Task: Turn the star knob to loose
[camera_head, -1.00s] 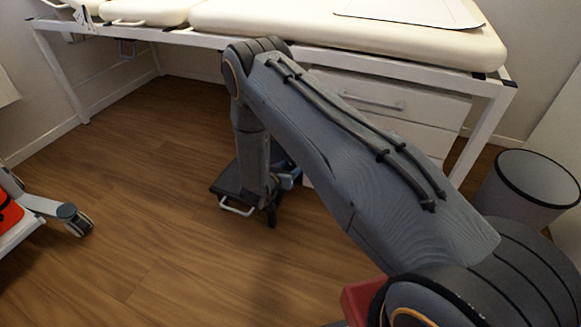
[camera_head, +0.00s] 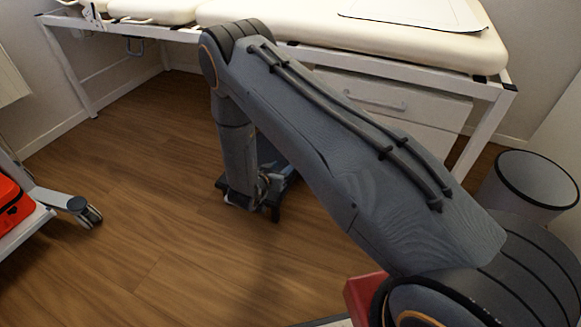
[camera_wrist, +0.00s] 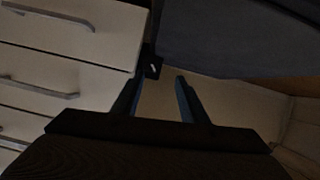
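My gripper (camera_wrist: 158,82) shows in the wrist view with its two dark, blue-edged fingers apart and nothing seen between them. A small black piece with a pale mark (camera_wrist: 152,67) shows just beyond the left fingertip, beside the drawer fronts. I cannot tell whether it is the star knob, or whether a finger touches it. No star knob can be clearly made out in either view. In the head view my arm hangs down in front of the padded couch (camera_head: 330,35), and the fingers are not clear there.
White drawers (camera_head: 375,100) stand under the couch; they also fill the left of the wrist view (camera_wrist: 65,60). A grey bin (camera_head: 530,185) stands at right. A trolley with a red case (camera_head: 12,205) is at left.

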